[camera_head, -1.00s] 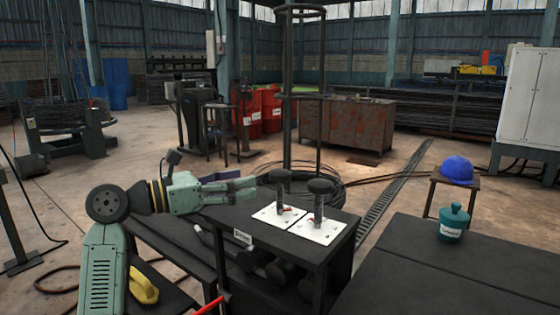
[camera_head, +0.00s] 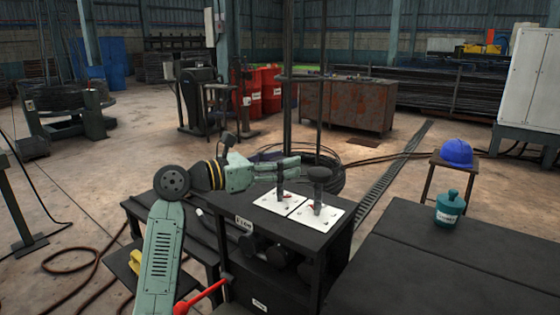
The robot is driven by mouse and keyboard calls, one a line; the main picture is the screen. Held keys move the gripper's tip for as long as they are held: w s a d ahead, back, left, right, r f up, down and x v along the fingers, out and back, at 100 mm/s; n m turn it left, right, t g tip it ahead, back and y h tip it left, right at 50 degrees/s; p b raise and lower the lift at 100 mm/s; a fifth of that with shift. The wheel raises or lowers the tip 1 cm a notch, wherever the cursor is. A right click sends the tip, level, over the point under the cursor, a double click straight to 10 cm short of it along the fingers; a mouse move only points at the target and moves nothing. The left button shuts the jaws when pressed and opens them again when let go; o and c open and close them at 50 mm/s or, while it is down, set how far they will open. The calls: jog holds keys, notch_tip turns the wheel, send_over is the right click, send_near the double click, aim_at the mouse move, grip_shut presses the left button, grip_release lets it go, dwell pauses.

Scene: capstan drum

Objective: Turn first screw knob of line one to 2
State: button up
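Two black screw knobs stand upright on posts with white plates at their feet, on a dark table (camera_head: 310,246). The right knob (camera_head: 319,173) shows clearly with its round head. The left knob (camera_head: 280,188) shows mainly as a post, its head largely hidden by my fingers. Small red pointers lie on the plates; the numbers are too small to read. My green gripper (camera_head: 290,164) reaches in from the left, level, with its fingers at the height of the left knob's head. I cannot tell whether the fingers touch or clasp it.
Dark round objects lie on the shelf below. A wide dark table (camera_head: 435,275) at the right holds a teal canister (camera_head: 449,208). A blue helmet (camera_head: 457,154) rests on a stool behind.

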jog(key=c, duration=1.1)
jog(key=shift+o, duration=0.2)
jog(key=shift+t, duration=0.3)
jog(key=n+t+y+b, duration=0.2)
jog(key=b, duration=0.1)
jog(key=shift+s+f+n+t, duration=0.1)
jog(key=shift+f+n+t, duration=0.05)
jog(key=shift+n+t, duration=0.2)
jog(key=n+t+y+b, duration=0.3)
jog(key=y, duration=0.1)
jog(key=shift+t+y, duration=0.3)
jog(key=shift+t, duration=0.05)
jog(key=shift+n+t+y+b, duration=0.6)
jog(key=shift+n+y+b, duration=0.4)
jog(key=shift+n+y, duration=0.1)
jog(key=shift+r+y, duration=0.2)
jog(key=shift+y, duration=0.1)
jog(key=o, duration=1.1)
